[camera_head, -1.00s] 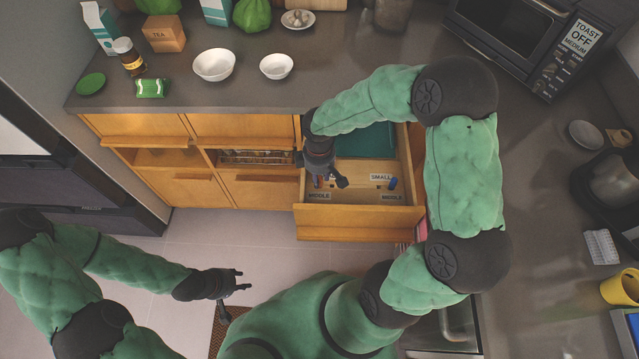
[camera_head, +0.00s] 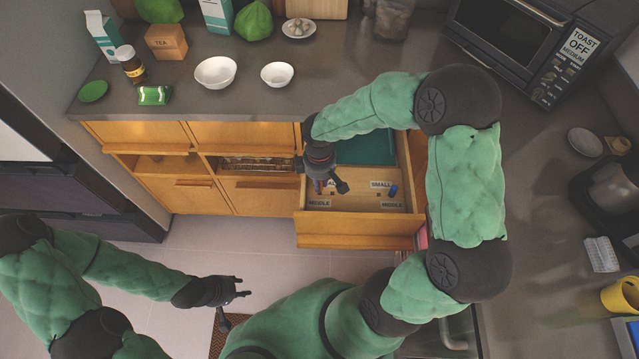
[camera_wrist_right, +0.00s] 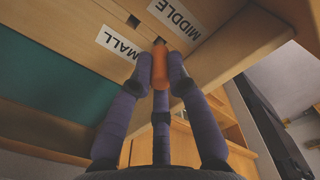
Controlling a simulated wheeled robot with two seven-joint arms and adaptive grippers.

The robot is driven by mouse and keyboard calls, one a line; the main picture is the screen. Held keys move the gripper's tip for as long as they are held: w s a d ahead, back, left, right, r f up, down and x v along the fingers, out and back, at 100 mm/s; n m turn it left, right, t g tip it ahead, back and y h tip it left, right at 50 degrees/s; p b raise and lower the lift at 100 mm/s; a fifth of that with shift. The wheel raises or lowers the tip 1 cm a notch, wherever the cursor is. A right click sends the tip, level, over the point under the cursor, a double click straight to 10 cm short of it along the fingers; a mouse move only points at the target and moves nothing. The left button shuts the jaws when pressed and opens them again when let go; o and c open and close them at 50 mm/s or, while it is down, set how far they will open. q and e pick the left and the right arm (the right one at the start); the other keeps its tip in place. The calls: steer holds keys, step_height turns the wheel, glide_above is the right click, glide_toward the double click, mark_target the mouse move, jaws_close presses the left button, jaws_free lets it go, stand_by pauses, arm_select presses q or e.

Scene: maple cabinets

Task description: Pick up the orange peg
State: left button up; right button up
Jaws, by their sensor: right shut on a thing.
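The orange peg (camera_wrist_right: 160,70) is between the fingers of my right gripper (camera_wrist_right: 160,75) in the right wrist view. The fingers are shut on it from both sides. Its far end is close to a dark square hole (camera_wrist_right: 159,41) in the drawer board; I cannot tell whether it is still in the hole. In the head view my right gripper (camera_head: 333,186) is low inside the open drawer (camera_head: 358,226), and the peg is not clear there. My left gripper (camera_head: 238,290) is empty over the floor, its fingers apart.
The board carries SMALL (camera_head: 381,184) and MIDDLE (camera_head: 391,205) labels. A blue peg (camera_head: 393,190) stands at the drawer's right side. A green panel (camera_head: 366,148) lies at the drawer's back. The counter above holds two white bowls (camera_head: 215,72) and groceries.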

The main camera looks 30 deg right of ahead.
step_height(320, 180, up, 8)
steer(key=shift+p, duration=1.25)
step_height(320, 180, up, 3)
steer(key=shift+f+p, duration=0.1)
steer(key=shift+p, duration=1.15)
